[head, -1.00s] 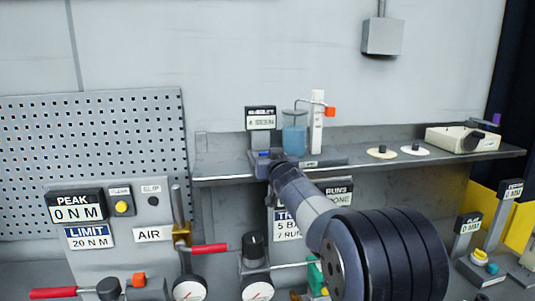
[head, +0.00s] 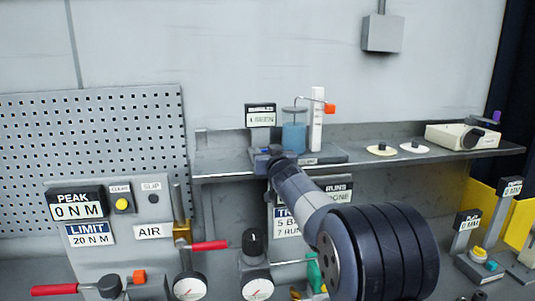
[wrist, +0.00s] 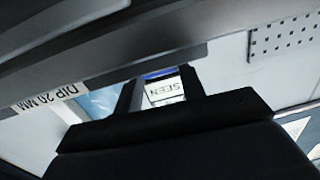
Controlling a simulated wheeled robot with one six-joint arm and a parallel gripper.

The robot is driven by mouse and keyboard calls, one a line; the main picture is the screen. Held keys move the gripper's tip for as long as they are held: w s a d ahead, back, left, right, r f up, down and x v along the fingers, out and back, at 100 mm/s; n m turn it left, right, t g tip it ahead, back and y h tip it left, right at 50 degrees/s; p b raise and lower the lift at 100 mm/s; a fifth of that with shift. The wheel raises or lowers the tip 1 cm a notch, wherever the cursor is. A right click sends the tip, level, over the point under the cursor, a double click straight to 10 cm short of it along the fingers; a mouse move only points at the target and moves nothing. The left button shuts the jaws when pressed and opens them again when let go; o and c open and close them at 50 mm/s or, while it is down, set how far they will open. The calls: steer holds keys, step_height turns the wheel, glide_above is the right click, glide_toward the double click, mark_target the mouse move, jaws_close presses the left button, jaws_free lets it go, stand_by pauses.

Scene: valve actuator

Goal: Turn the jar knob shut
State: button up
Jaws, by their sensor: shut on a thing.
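The jar (head: 294,137) is clear with blue liquid and stands on a grey base (head: 325,154) on the shelf. A small blue part, perhaps the jar knob (head: 262,151), shows at the base's front left. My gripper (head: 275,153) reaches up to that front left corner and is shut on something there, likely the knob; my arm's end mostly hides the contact. In the wrist view, the two dark fingers of my gripper (wrist: 160,88) stand either side of a narrow gap, with a blue strip and an upside-down "SEEN" sign (wrist: 165,90) behind.
The bubble-count sign (head: 260,115) is behind to the left. Two pale discs (head: 381,150) and a cream device (head: 462,136) lie on the shelf (head: 225,165) at right. Gauges and red handles are below.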

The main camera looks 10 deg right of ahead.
steer(key=shift+d+r, duration=0.1)
steer(key=shift+r, duration=0.1)
steer(key=shift+d+r+n+y+p, duration=0.15)
steer(key=shift+n+y+p, duration=0.25)
steer(key=shift+y, duration=0.2)
steer(key=shift+r, duration=0.1)
steer(key=shift+n+y+p, duration=0.5)
steer(key=shift+y+p, duration=0.1)
steer(key=shift+w+d+r+n+y+p, duration=0.15)
steer(key=shift+n+y+p, duration=0.15)
steer(key=shift+y+p, duration=0.25)
steer(key=shift+d+f+n+g+y+p, duration=0.1)
steer(key=shift+f+n+g+y+p, duration=0.1)
steer(key=shift+n+g+y+p, duration=0.5)
steer(key=shift+f+n+y+b, duration=0.15)
steer(key=shift+n+y+b, duration=0.2)
steer(key=shift+y, duration=0.6)
